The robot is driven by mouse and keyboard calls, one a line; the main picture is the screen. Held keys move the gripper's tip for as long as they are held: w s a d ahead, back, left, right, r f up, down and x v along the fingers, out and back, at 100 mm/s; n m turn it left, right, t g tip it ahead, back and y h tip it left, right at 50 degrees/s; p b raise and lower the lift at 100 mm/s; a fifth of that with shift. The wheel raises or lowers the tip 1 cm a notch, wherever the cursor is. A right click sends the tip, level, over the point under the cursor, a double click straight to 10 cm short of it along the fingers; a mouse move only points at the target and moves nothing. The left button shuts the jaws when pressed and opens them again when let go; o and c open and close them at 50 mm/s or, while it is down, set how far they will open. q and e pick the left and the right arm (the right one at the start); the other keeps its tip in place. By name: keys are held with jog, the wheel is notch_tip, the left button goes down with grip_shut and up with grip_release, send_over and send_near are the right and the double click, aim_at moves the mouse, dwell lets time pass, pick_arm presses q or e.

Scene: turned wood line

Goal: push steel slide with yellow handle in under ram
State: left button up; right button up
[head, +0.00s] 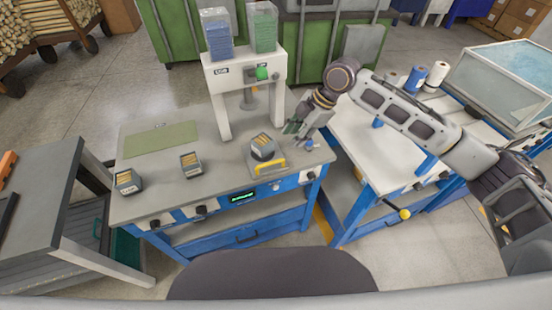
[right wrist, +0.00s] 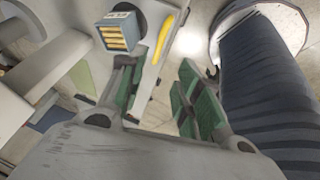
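The steel slide (head: 254,172) with its yellow handle (head: 270,168) sits at the front of the press (head: 215,90), out toward me from under the ram (head: 249,98). A grey-blue box with yellowish sticks (head: 263,147) stands on the slide. In the right wrist view the handle (right wrist: 161,52) lies beside that box (right wrist: 121,31). My right gripper (head: 293,128) is just right of and behind the box, above the bench. Its green-padded fingers (right wrist: 160,98) are apart with nothing between them. My left gripper is not in view.
Two similar boxes (head: 190,165) (head: 127,181) stand on the bench to the left, near a green mat (head: 160,139). Blue and green bins (head: 219,40) (head: 263,27) sit atop the press. A second white-topped bench (head: 375,150) stands at right, across a gap.

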aim_at(274, 162)
jog(key=shift+f, duration=0.15)
jog(key=shift+p+x, duration=0.7)
jog(key=shift+x, duration=6.1)
grip_shut()
